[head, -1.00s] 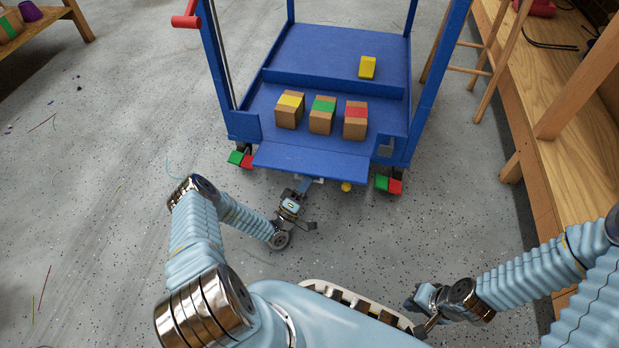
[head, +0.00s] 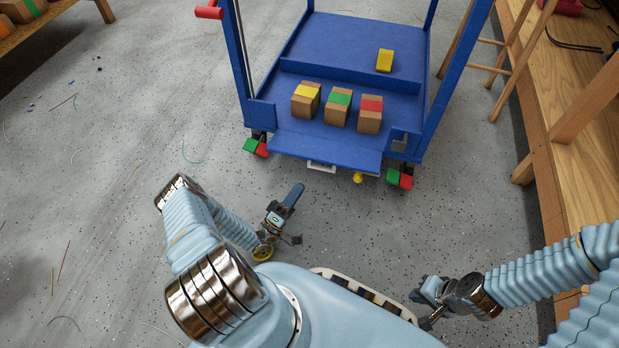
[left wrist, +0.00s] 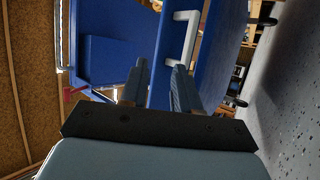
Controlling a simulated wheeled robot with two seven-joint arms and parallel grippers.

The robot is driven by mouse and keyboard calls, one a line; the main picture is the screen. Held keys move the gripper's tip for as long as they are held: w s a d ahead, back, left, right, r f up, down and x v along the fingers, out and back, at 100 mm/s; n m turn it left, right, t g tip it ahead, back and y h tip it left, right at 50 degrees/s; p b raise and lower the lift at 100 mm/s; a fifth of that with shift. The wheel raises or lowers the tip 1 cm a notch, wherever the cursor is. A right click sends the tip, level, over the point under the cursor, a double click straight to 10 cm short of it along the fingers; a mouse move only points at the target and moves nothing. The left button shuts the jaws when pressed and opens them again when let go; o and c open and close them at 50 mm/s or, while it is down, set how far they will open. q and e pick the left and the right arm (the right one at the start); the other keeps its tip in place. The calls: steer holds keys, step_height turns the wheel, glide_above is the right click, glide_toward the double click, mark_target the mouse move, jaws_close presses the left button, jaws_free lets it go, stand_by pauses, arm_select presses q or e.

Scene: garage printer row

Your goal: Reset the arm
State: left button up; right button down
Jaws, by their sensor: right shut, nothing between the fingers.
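My left gripper (head: 292,196) is low in front of the blue cart (head: 325,151), empty and apart from it. The left wrist view shows its two fingers (left wrist: 160,75) parted with a gap between them. Beyond them is the cart's white handle (left wrist: 178,42), which also shows under the front flap in the head view (head: 321,168). My right gripper (head: 428,316) is shut and empty, close to my body at the lower right; its fingertips are partly hard to make out.
The cart carries three cardboard boxes with yellow (head: 306,99), green (head: 338,107) and red (head: 370,115) tape, and a yellow block (head: 384,60) behind. A yellow knob (head: 358,178) hangs under the flap. A wooden bench (head: 575,120) stands at right. The floor at left is open.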

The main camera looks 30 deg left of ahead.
arm_select(q)
steer(key=shift+s+a, duration=0.2)
steer(key=shift+s, duration=0.75)
steer(key=shift+h, duration=0.3)
